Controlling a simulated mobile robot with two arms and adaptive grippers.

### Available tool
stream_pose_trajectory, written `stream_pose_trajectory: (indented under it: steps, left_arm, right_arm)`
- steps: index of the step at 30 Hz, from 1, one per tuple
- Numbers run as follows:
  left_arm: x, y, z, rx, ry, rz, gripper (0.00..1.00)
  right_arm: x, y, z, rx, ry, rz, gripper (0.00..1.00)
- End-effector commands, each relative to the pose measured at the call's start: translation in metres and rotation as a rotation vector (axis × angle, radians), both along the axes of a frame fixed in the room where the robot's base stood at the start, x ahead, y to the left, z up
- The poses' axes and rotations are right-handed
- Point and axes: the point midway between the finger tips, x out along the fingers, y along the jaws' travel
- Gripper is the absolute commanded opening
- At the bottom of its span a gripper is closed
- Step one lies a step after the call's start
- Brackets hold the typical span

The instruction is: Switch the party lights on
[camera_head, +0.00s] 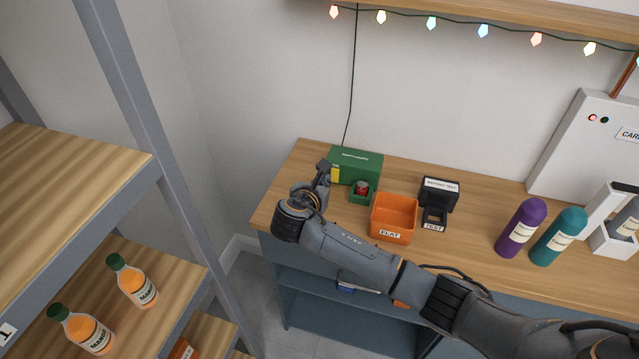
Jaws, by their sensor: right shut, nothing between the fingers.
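A string of coloured bulbs (431,22) hangs along the wall under a wooden shelf; the bulbs look bright. Its dark cord runs down the wall to behind a green box (358,163) with a white label too small to read surely. The box stands at the back left of the counter. A yellow part (336,174) shows at its left front. My right gripper (324,166) is shut and empty, just left of the box and close to the yellow part; I cannot tell whether they touch. My left gripper is out of view.
On the wooden counter (472,209) are a small green holder with a red item (361,188), an orange tray marked FLAT (394,212), a black tester (437,202), and purple (521,228) and teal (558,237) bottles. A shelf rack (152,170) with orange bottles stands left.

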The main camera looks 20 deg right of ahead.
Motion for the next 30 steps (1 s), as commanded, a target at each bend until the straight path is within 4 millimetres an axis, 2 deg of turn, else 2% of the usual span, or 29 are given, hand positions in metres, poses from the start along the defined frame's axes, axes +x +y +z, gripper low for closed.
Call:
stream_pose_trajectory:
  steps: [3,8,13,23,26,29,30]
  left_arm:
    - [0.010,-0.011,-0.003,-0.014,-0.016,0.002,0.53]
    - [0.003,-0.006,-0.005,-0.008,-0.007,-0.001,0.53]
    - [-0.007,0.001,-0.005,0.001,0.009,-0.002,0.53]
    - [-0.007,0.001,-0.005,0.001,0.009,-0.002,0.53]
    - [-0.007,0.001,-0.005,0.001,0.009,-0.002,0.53]
    - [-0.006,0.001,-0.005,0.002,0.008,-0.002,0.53]
    - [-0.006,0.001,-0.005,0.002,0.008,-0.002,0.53]
  right_arm:
    - [-0.011,0.009,0.011,0.003,-0.002,0.002,0.00]
    - [-0.019,0.013,0.019,0.001,-0.001,0.001,0.00]
    - [-0.021,0.014,0.021,0.000,0.000,-0.001,0.00]
    - [-0.020,0.014,0.021,0.001,0.001,0.000,0.00]
    - [-0.025,0.015,0.015,0.031,0.002,-0.008,0.00]
    - [-0.047,0.020,-0.007,0.182,0.002,-0.053,0.00]
    - [-0.061,0.023,-0.019,0.283,0.002,-0.092,0.00]
